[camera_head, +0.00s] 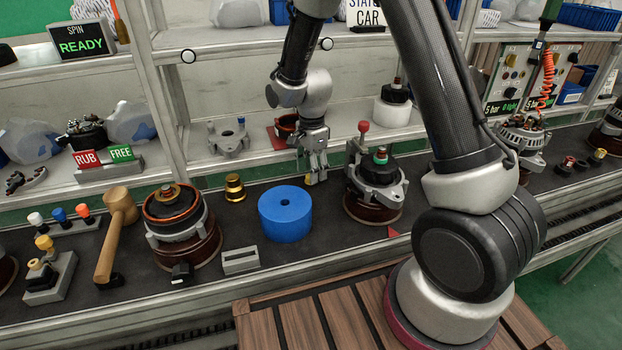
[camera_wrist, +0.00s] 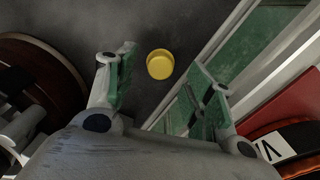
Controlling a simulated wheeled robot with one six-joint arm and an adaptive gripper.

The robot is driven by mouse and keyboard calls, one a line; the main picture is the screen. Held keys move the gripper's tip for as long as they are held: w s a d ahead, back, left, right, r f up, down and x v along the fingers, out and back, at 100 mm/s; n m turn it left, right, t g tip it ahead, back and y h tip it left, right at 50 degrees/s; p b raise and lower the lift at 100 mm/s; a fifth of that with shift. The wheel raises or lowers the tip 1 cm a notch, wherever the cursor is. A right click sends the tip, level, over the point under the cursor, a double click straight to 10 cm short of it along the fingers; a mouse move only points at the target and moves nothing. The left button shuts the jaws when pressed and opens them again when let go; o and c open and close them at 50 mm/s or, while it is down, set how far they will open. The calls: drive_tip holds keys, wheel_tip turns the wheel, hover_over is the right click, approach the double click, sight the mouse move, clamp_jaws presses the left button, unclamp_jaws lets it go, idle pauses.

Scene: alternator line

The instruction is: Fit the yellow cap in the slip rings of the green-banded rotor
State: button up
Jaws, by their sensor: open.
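The small round yellow cap (camera_wrist: 160,64) lies on the dark bench top in the wrist view. It sits between the lines of the two fingers, a little beyond their tips. My gripper (camera_wrist: 164,84) is open and empty, with its greenish finger pads apart. In the head view my gripper (camera_head: 316,172) points down near the back edge of the bench, and yellow shows at its fingertips. The green-banded rotor (camera_head: 380,157) stands upright in a grey alternator housing on a brown round base, right of my gripper. I cannot make out its slip rings in detail.
A blue cylinder (camera_head: 285,213) stands in front of my gripper. A brass part (camera_head: 234,188), a wooden mallet (camera_head: 117,232) and another alternator (camera_head: 176,222) are to the left. A red-knobbed tool (camera_head: 363,127) stands beside the rotor. The shelf is close behind my gripper.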

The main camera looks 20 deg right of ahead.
drive_tip(key=shift+f, duration=0.8)
drive_tip(key=c, duration=0.8)
drive_tip(key=shift+o, duration=0.2)
drive_tip(key=shift+r, duration=0.15)
